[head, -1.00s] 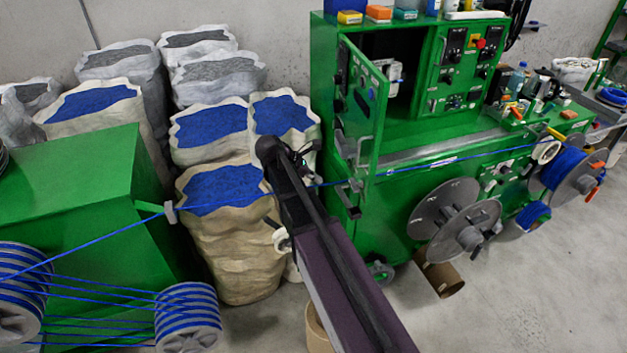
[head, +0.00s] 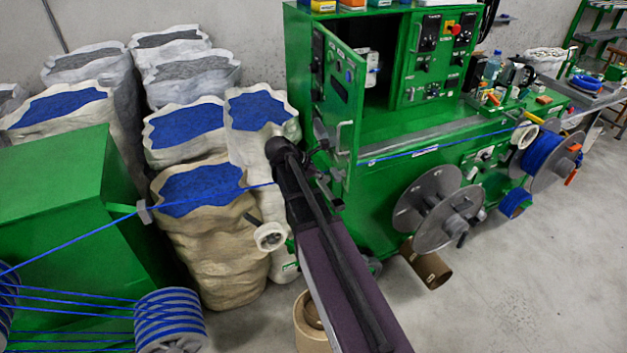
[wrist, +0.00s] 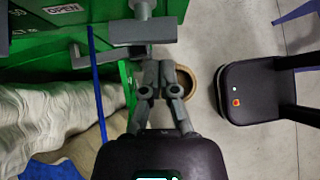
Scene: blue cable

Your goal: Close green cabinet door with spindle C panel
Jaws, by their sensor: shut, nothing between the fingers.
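The green cabinet door (head: 337,105) stands swung open at the left of the machine's upper cabinet, with knobs, small labels and a pale handle (head: 340,143) on its panel. The dark cabinet opening (head: 376,60) shows to its right. My gripper (wrist: 162,65) is shut and empty in the wrist view, close to a grey bracket-like part (wrist: 145,31) beside a green surface; I cannot tell if they touch. The panel lettering is too small to read.
A blue cable (head: 235,190) runs from the left green machine (head: 60,175), behind my arm, to the right-hand spool. Sacks of blue granules (head: 200,195) crowd the left. Floor at lower right is clear.

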